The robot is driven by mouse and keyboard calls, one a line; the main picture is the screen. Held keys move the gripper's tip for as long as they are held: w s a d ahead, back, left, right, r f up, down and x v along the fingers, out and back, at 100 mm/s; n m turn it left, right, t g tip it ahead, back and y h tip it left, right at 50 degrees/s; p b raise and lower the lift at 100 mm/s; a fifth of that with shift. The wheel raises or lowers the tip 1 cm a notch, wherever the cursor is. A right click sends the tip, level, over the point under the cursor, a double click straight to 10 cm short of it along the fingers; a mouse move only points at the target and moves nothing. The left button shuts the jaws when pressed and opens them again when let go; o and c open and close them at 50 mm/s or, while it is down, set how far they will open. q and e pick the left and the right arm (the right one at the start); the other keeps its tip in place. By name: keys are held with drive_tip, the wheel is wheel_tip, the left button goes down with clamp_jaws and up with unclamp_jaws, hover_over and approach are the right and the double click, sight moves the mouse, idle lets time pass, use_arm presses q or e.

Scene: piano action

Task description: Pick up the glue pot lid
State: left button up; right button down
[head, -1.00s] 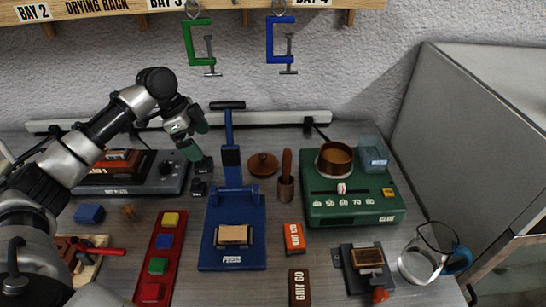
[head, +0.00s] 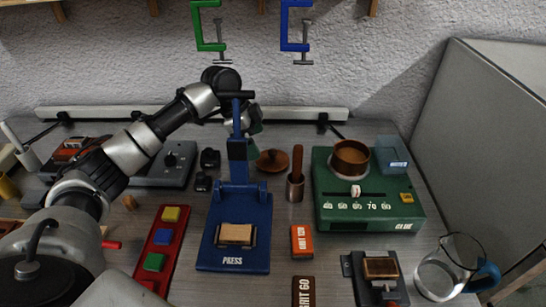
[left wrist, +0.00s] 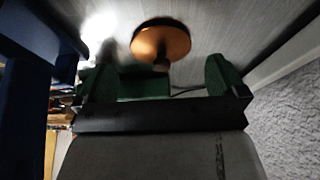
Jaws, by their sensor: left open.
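The glue pot lid (head: 271,160) is a round brown disc with a small knob, lying on the bench just right of the blue press column. In the left wrist view the lid (left wrist: 160,40) shows ahead, between and beyond the green fingertips, with its knob pointing toward the gripper. My left gripper (left wrist: 161,75) is open and empty, apart from the lid. In the head view the left gripper (head: 252,124) is partly hidden behind the press column, near the lid on its far side. My right gripper is not in view.
The blue press (head: 235,202) stands close left of the lid. A pale rail (head: 310,114) runs along the wall.

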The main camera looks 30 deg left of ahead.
sight(270, 150)
use_arm(q)
drive_tip(key=shift+w+d, duration=0.2)
drive_tip(key=shift+d, duration=0.3)
drive_tip(key=shift+w+d, duration=0.2)
drive_tip(key=shift+d, duration=0.25)
drive_tip(key=x, duration=0.5)
drive_tip(key=shift+w+d, duration=0.15)
drive_tip(key=shift+c, duration=0.2)
drive_tip(key=c, duration=0.5)
